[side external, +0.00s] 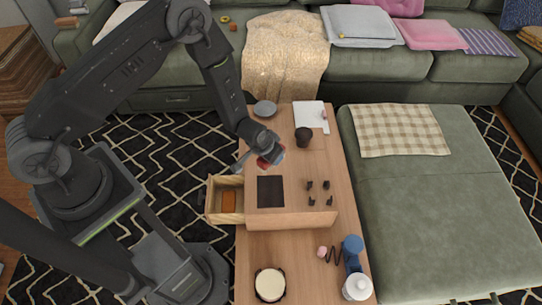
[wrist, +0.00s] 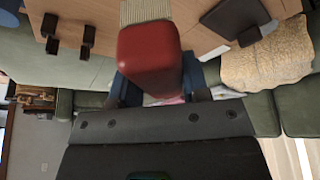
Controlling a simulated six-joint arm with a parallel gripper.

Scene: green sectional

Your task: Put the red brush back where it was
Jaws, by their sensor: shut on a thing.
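The red brush (wrist: 150,50) is between my gripper's fingers (wrist: 158,85) in the wrist view, its red body toward the camera. A beige ribbed part (wrist: 145,10) shows just beyond it and looks like its bristles. In the side view, my gripper (side external: 272,155) is over the left side of the wooden table, behind the dark square panel, with a small patch of the red brush (side external: 263,163) showing beneath it. My gripper is shut on the brush. Whether the brush touches the surface cannot be told.
An open drawer (side external: 211,201) juts left, with a brown block (side external: 229,202) inside. A dark square panel (side external: 270,191) and several small black pegs (side external: 311,185) are on the table. A dark cup (side external: 303,137), grey bowl (side external: 264,108) and white notepad (side external: 311,116) stand behind; a blue lamp-like object (side external: 353,246) is in front.

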